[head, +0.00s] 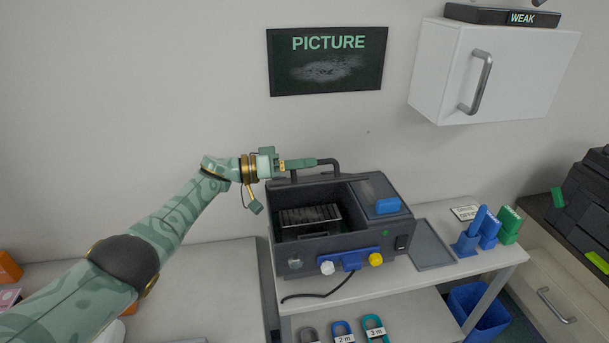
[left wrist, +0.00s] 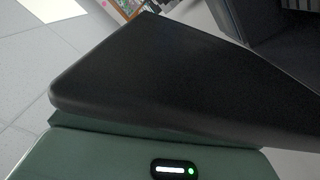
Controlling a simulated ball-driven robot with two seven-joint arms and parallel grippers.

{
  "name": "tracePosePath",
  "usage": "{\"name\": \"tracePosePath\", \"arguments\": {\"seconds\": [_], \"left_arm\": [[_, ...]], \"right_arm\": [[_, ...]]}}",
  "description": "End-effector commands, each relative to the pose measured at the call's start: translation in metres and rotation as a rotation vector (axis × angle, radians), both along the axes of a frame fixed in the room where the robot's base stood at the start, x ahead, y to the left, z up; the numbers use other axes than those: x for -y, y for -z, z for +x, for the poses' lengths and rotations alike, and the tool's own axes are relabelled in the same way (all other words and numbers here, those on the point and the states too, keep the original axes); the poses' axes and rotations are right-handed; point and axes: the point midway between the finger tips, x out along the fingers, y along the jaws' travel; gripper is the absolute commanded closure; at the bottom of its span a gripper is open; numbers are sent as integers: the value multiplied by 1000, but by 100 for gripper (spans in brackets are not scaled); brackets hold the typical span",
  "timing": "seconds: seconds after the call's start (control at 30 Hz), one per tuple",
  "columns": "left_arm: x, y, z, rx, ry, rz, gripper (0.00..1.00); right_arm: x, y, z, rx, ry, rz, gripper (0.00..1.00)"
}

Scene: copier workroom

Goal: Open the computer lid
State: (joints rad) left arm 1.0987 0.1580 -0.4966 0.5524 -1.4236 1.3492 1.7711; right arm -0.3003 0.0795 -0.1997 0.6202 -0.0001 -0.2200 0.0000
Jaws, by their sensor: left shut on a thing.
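The computer is a dark grey box (head: 345,242) on the white table, its front compartment open with a black finned part (head: 312,217) inside. Its lid (head: 322,181) stands raised at the back edge and shows nearly edge-on. A dark bent handle (head: 332,163) rises from the lid. My left gripper (head: 306,164) is shut on the lid handle, above the back left of the box. In the left wrist view a large dark surface (left wrist: 170,85) fills the middle, over my green gripper part. My right gripper is not in view.
A blue latch bar with white and yellow knobs (head: 376,259) is on the box front. Blue and green holders (head: 489,232) stand at the table's right. A white wall cabinet (head: 480,75) hangs upper right. The bench at left (head: 205,290) is mostly clear.

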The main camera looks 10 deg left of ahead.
Motion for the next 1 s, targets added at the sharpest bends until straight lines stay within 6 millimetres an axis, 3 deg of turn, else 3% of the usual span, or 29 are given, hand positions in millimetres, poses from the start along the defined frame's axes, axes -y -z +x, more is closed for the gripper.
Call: {"name": "tracePosePath", "arguments": {"seconds": [0.63, 0.67, 0.7, 1.0], "left_arm": [[-2, -5, 6, -50, 0, -13, 100], [-2, -5, 6, -50, 0, -13, 79], [-2, -5, 6, -49, 0, -13, 68], [-3, -6, 6, -47, 0, -14, 66]], "right_arm": [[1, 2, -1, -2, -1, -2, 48], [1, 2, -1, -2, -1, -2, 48], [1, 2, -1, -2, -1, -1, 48], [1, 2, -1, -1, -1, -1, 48]]}}
